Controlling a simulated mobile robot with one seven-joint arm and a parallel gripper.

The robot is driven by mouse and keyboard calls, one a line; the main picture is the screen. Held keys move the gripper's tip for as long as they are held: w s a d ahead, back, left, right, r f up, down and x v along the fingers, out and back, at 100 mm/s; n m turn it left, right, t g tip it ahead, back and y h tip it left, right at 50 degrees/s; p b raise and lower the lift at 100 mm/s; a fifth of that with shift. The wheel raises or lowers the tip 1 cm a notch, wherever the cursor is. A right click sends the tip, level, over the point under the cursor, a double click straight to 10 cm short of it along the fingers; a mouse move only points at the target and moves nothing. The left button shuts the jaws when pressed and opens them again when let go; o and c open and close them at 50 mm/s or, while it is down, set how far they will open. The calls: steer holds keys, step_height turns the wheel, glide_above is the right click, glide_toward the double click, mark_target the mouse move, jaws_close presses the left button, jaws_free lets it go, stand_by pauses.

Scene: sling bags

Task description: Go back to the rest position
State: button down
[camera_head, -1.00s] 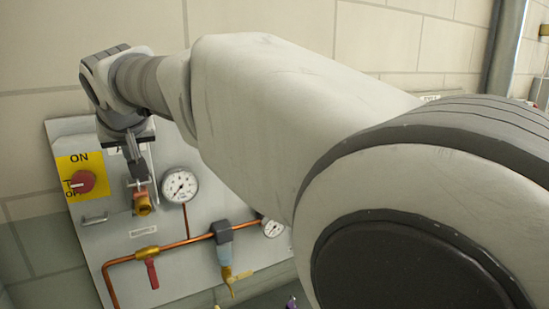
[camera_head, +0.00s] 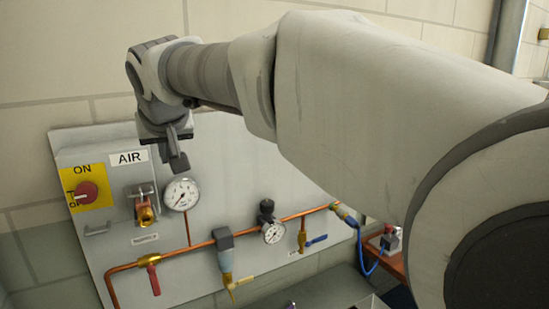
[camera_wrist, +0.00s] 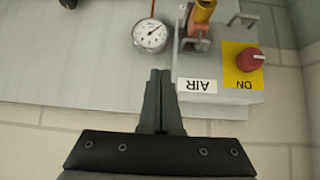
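My gripper (camera_head: 178,163) is at the upper left of the head view, in front of the upper part of the grey air panel (camera_head: 75,260). In the wrist view my gripper (camera_wrist: 160,74) has its two fingers together with nothing between them. The fingertips appear over the panel's edge, beside the AIR label (camera_wrist: 197,86) and below the round gauge (camera_wrist: 151,35). The head view shows the gripper clear of the brass and orange fitting (camera_head: 145,212) below the AIR label.
A block wall stands behind. A small red bench (camera_head: 392,264) is at right.

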steer(key=s+d+f+m+g+h+b, duration=0.1)
steer(key=s+d+f, duration=0.2)
steer(key=d, duration=0.8)
steer(key=s+d+f+m+h, duration=0.1)
steer(key=s+d+f, duration=0.25)
steer(key=d, duration=0.65)
steer(key=s+d+f+m+g+h+b, duration=0.1)
steer(key=s+d+f+m, duration=0.2)
steer(key=s+d+f, duration=0.9)
steer(key=s+f, duration=0.1)
steer(key=s, duration=0.3)
steer(key=shift+s+d+f+g+h, duration=0.15)
steer(key=shift+d+f+g+h, duration=0.2)
steer(key=shift+d+g+h, duration=0.05)
